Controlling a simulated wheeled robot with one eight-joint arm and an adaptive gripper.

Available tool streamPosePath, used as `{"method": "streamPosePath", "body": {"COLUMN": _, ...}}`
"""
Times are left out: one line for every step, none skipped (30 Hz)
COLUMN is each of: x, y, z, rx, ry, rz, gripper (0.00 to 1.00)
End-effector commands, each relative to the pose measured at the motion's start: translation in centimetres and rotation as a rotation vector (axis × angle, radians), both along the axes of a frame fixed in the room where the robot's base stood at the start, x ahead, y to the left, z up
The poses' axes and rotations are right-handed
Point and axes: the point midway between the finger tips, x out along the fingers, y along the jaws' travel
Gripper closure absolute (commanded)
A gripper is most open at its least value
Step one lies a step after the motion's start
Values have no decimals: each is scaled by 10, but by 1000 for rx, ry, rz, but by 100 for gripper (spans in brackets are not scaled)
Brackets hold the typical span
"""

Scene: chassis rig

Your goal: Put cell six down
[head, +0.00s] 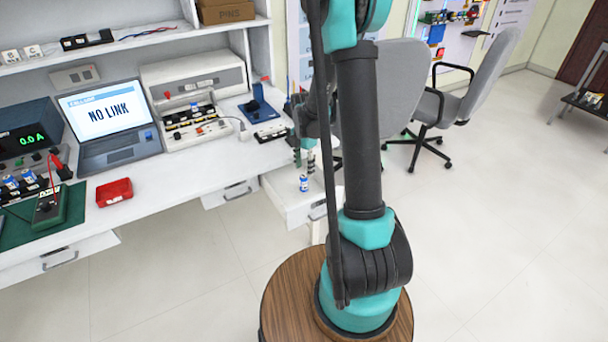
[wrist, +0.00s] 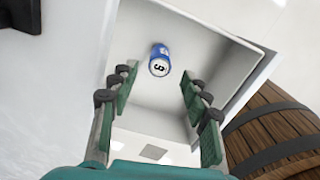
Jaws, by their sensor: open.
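Cell six (wrist: 159,62) is a small blue and white cylinder with a "6" on its white end. It stands inside an open white drawer (wrist: 205,40); in the head view the cell (head: 304,183) also shows in the pulled-out drawer (head: 330,197) under the bench. My gripper (wrist: 160,90) is open and empty, with its green-padded fingers apart on either side of the view. The cell is between and beyond the fingertips, not touching them. In the head view my gripper (head: 304,160) is just above the cell, partly hidden by my arm.
On the bench are a laptop (head: 110,120) reading "NO LINK", a red tray (head: 114,192), a multimeter (head: 50,206) and a device with several cells (head: 195,120). The drawer walls surround the gripper's area. Grey chairs (head: 470,90) stand behind. The drawer floor around the cell is mostly clear.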

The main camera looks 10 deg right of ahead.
Motion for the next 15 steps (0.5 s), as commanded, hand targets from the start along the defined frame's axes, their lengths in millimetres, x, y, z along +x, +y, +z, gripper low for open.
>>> {"method": "streamPosePath", "body": {"x": -1, "y": 0, "z": 10, "rx": 0, "ry": 0, "rz": 0, "gripper": 53}}
{"method": "streamPosePath", "body": {"x": -1, "y": 0, "z": 15, "rx": 0, "ry": 0, "rz": 0, "gripper": 53}}
{"method": "streamPosePath", "body": {"x": -1, "y": 0, "z": 23, "rx": 0, "ry": 0, "rz": 0, "gripper": 53}}
{"method": "streamPosePath", "body": {"x": 0, "y": 0, "z": 28, "rx": 0, "ry": 0, "rz": 0, "gripper": 53}}
{"method": "streamPosePath", "body": {"x": -1, "y": 0, "z": 33, "rx": 0, "ry": 0, "rz": 0, "gripper": 53}}
{"method": "streamPosePath", "body": {"x": -1, "y": 0, "z": 39, "rx": 0, "ry": 0, "rz": 0, "gripper": 53}}
{"method": "streamPosePath", "body": {"x": -1, "y": 0, "z": 43, "rx": 0, "ry": 0, "rz": 0, "gripper": 53}}
{"method": "streamPosePath", "body": {"x": -1, "y": 0, "z": 48, "rx": 0, "ry": 0, "rz": 0, "gripper": 53}}
{"method": "streamPosePath", "body": {"x": 0, "y": 0, "z": 53, "rx": 0, "ry": 0, "rz": 0, "gripper": 53}}
{"method": "streamPosePath", "body": {"x": 0, "y": 0, "z": 56, "rx": 0, "ry": 0, "rz": 0, "gripper": 53}}
{"method": "streamPosePath", "body": {"x": 0, "y": 0, "z": 59, "rx": 0, "ry": 0, "rz": 0, "gripper": 53}}
{"method": "streamPosePath", "body": {"x": 0, "y": 0, "z": 62, "rx": 0, "ry": 0, "rz": 0, "gripper": 53}}
{"method": "streamPosePath", "body": {"x": 0, "y": 0, "z": 64, "rx": 0, "ry": 0, "rz": 0, "gripper": 53}}
{"method": "streamPosePath", "body": {"x": 0, "y": 0, "z": 66, "rx": 0, "ry": 0, "rz": 0, "gripper": 53}}
{"method": "streamPosePath", "body": {"x": -1, "y": 0, "z": 68, "rx": 0, "ry": -1, "rz": -5, "gripper": 53}}
